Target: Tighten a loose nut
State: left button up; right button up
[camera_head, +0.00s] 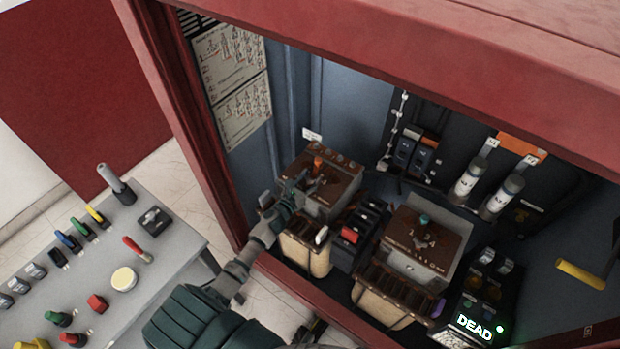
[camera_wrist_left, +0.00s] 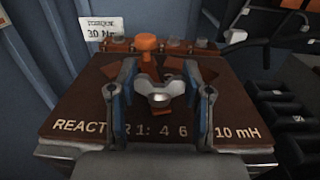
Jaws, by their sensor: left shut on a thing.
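The left reactor's brown top board (camera_head: 335,185) is inside the red cabinet; in the left wrist view the board (camera_wrist_left: 75,112) reads "REACTOR 1: 4 6 10 mH". An orange knob (camera_head: 318,162) stands on it and also shows in the wrist view (camera_wrist_left: 148,45), just beyond my fingers. My left gripper (camera_head: 292,200) is over this board. In the wrist view its two blue-grey fingers (camera_wrist_left: 161,92) are shut on a small grey metal piece (camera_wrist_left: 160,98), low over the board. I cannot tell for sure that this piece is the nut. My right gripper is not in view.
A "30 Nm" torque label (camera_wrist_left: 102,30) stands behind the board. A second reactor (camera_head: 424,240) with a green knob stands to the right, with a black box showing "DEAD" (camera_head: 473,326) beside it. The cabinet's red frame (camera_head: 185,110) bounds the opening.

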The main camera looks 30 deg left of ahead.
pick_arm(q)
jog(key=shift+f, duration=0.15)
jog(key=o, duration=1.2)
jog(key=shift+a, duration=0.1)
jog(key=s, duration=1.2)
jog(key=shift+a, duration=0.3)
